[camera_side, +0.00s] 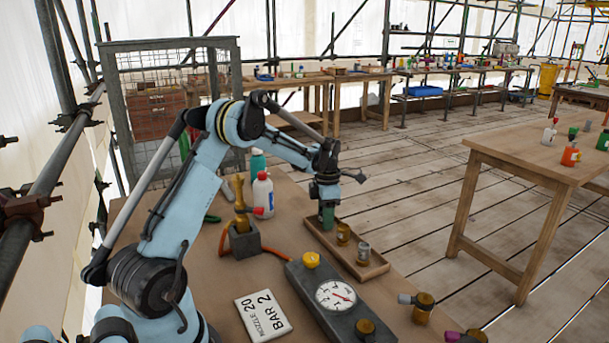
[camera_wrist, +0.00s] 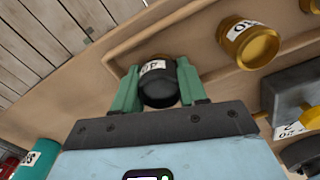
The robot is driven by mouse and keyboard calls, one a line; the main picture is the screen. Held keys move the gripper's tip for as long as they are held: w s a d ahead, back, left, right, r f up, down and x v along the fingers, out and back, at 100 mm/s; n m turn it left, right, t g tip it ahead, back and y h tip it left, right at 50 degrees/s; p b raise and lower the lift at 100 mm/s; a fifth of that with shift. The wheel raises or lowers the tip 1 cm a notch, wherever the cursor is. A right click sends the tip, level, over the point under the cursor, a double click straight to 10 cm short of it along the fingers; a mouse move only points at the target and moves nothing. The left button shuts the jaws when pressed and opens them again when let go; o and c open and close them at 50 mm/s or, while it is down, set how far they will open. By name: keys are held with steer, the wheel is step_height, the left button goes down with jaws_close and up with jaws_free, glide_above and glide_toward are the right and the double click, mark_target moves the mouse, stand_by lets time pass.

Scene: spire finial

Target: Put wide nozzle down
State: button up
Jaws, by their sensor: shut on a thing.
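My gripper (camera_side: 327,214) is over the far end of a shallow wooden tray (camera_side: 376,270). In the wrist view its green fingers (camera_wrist: 160,90) are shut on a dark nozzle (camera_wrist: 160,92) with a white label that seems to read 40. The held nozzle is hidden behind the fingers in the side view. It is within or just above the tray; I cannot tell whether it touches the floor. A brass nozzle (camera_side: 343,234) and a grey nozzle (camera_side: 363,254) stand in the tray nearer the camera. The brass one also shows in the wrist view (camera_wrist: 248,45).
A gauge block (camera_side: 318,290) with a yellow knob stands beside the tray. A card (camera_side: 263,314) reads NOZZLE 20 BAR 2. A brass piece (camera_side: 240,207) stands in a grey block with an orange hose. A white bottle (camera_side: 263,196) stands behind. Loose fittings (camera_side: 422,308) lie front right.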

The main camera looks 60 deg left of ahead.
steer(key=shift+f, duration=0.15)
steer(key=o, duration=0.9)
